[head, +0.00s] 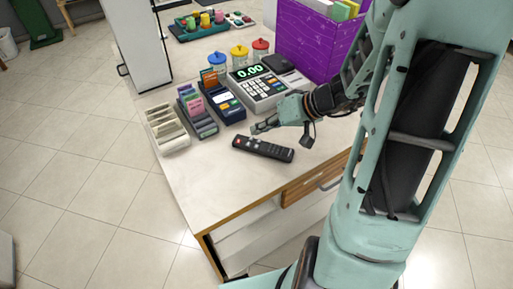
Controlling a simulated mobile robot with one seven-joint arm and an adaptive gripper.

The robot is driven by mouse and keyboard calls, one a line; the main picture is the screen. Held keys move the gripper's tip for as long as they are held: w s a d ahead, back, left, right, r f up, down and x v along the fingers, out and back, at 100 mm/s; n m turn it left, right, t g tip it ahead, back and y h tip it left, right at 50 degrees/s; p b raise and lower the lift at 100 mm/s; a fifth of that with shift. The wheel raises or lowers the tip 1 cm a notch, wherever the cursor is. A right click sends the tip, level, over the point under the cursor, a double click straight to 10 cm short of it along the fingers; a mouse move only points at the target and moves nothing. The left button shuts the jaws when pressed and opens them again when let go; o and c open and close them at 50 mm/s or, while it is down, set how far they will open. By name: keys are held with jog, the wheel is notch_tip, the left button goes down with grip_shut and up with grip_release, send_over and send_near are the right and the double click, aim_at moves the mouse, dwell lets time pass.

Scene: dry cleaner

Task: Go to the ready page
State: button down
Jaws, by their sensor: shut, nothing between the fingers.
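A black remote control (265,150) with a red button at its left end lies flat on the white counter (232,185), near its front part. My gripper (255,129) is shut and empty. It reaches in from the right and appears just behind the remote in the picture; its exact height above the counter is hard to tell. A cash register (262,92) with a green "0.00" display stands behind my gripper. No screen with a ready page shows in view.
Card holders (197,112), a card terminal (226,105) and a beige rack (168,130) stand left of the register. Several coloured jars (240,53) are behind it. A purple box (305,40) stands at right. The counter's front left is clear.

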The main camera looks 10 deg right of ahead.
aim_at(251, 143)
notch_tip(251, 143, down, 3)
jog(key=shift+r+b, duration=0.2)
jog(key=shift+b, duration=0.75)
jog(key=shift+f+b, duration=0.5)
jog(key=shift+b, duration=0.25)
jog(key=shift+f+b, duration=0.2)
jog(key=shift+b, duration=0.1)
jog(key=shift+f+b, duration=0.3)
jog(key=shift+b, duration=0.3)
jog(key=shift+f+b, duration=0.25)
jog(key=shift+b, duration=0.3)
dwell(0.4)
jog(key=shift+r, duration=0.1)
dwell(0.3)
jog(key=shift+r, duration=0.65)
jog(key=shift+r, duration=0.1)
